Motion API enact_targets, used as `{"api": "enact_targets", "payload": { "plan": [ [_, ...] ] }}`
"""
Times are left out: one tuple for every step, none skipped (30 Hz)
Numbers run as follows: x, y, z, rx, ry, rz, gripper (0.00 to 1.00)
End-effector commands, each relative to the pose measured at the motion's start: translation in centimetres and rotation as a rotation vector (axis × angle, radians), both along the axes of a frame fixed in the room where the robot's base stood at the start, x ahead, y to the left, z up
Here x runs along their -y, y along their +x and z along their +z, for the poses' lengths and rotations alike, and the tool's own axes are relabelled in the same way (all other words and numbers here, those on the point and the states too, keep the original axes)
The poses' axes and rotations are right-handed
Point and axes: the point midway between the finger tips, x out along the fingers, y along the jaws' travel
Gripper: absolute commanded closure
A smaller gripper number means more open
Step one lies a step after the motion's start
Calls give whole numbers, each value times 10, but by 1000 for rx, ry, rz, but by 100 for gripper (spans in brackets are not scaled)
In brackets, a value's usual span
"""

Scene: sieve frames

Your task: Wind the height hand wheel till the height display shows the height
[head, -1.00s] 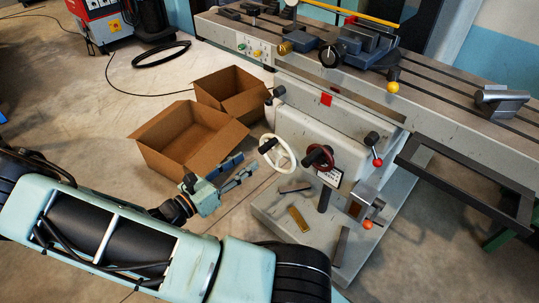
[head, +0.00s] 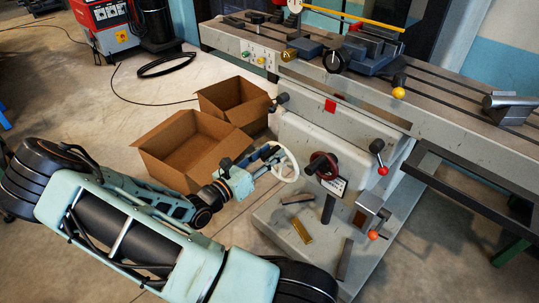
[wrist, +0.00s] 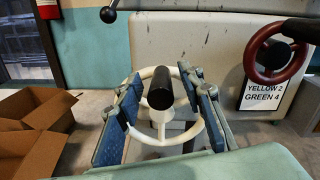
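A white hand wheel (head: 287,165) with a black handle stands on the machine's front; it also shows in the wrist view (wrist: 162,138), with its black handle (wrist: 162,88) pointing at the camera. A dark red hand wheel (head: 322,166) with a black knob is to its right, and shows at the upper right of the wrist view (wrist: 270,55). My gripper (head: 270,156) is at the white wheel, its blue-padded fingers (wrist: 160,100) apart on either side of the handle. I see gaps between fingers and handle. I cannot make out a height display or tell which wheel is for height.
A label (wrist: 266,94) below the red wheel reads "YELLOW 2 GREEN 4". Two open cardboard boxes (head: 184,150) stand left of the machine. A red-knobbed lever (head: 382,169) and an orange-knobbed crank (head: 373,235) are to the right. Loose bars (head: 302,231) lie on the machine's base.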

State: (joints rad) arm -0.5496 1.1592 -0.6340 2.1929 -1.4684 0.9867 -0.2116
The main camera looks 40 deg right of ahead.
Motion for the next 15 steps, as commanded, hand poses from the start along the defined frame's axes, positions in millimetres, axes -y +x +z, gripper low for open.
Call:
{"api": "enact_targets", "payload": {
  "plan": [
    [0, 0, 0, 0, 0, 0, 65],
    [0, 0, 0, 0, 0, 0, 65],
    [0, 0, 0, 0, 0, 0, 65],
    [0, 0, 0, 0, 0, 0, 65],
    [0, 0, 0, 0, 0, 0, 65],
    [0, 0, 0, 0, 0, 0, 66],
    [0, 0, 0, 0, 0, 0, 69],
    [0, 0, 0, 0, 0, 0, 72],
    [0, 0, 0, 1, 0, 0, 77],
    [0, 0, 0, 1, 0, 0, 80],
    [0, 0, 0, 1, 0, 0, 83],
    [0, 0, 0, 1, 0, 0, 88],
    [0, 0, 0, 1, 0, 0, 91],
    [0, 0, 0, 1, 0, 0, 94],
    [0, 0, 0, 1, 0, 0, 99]
  ]
}}
